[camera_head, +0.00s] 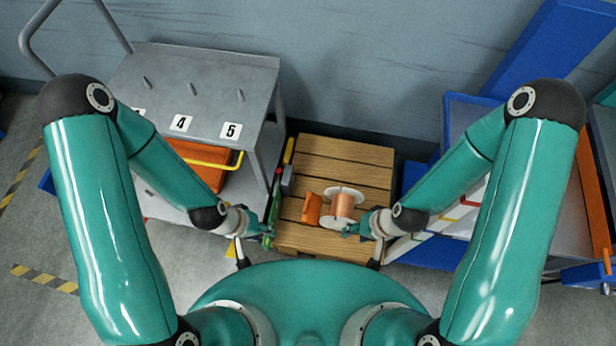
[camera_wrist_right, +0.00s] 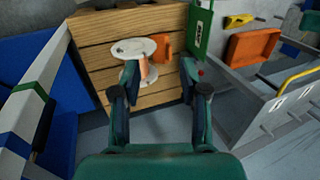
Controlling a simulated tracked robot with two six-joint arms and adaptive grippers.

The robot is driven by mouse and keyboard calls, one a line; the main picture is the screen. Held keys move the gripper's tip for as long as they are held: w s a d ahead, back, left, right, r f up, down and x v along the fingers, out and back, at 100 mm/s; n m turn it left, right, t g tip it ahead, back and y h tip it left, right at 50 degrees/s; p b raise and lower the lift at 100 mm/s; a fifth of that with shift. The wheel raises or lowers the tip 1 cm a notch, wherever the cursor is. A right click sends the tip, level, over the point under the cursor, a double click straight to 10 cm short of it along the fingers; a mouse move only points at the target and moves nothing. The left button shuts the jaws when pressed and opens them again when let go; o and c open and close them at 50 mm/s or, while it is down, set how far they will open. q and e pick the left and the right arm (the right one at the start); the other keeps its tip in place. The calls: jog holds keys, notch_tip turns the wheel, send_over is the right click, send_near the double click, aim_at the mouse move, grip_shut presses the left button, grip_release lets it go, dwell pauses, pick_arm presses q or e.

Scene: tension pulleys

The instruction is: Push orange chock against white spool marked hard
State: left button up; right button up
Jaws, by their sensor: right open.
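The spool (camera_head: 343,205), with white flanges and a copper-coloured winding, rests on a slatted wooden platform (camera_head: 345,155). It also shows in the right wrist view (camera_wrist_right: 130,47). The orange chock (camera_head: 312,209) sits just left of the spool; in the right wrist view the chock (camera_wrist_right: 164,44) is right of it, and contact is unclear. No lettering on the spool is readable. My right gripper (camera_head: 353,229) is at the near right side of the spool; its open fingers (camera_wrist_right: 160,78) point toward spool and chock. My left gripper (camera_head: 266,232) is left of the platform, away from the chock; its jaw opening is unclear.
A green panel (camera_wrist_right: 202,25) stands along the platform's edge by the chock. A grey cart (camera_head: 200,85) with numbered labels and an orange bin (camera_head: 193,165) stands left. Blue-framed shelving (camera_head: 425,252) stands right. The platform's far slats are clear.

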jog(key=shift+a, duration=0.1)
jog(key=n+g+h+b, duration=0.2)
jog(key=n+h+b, duration=0.2)
jog(key=n+b, duration=2.9)
send_near(307, 204)
jog(key=f+n, duration=0.1)
jog(key=f, duration=0.2)
jog(key=f+n, duration=0.1)
jog(key=f, duration=0.3)
jog(key=s+f, duration=0.1)
jog(key=f, duration=0.2)
jog(key=shift+a+f+n+b, duration=0.1)
jog(key=shift+f+n+b, duration=0.1)
jog(key=shift+n+b, duration=0.2)
jog(key=shift+c, duration=0.2)
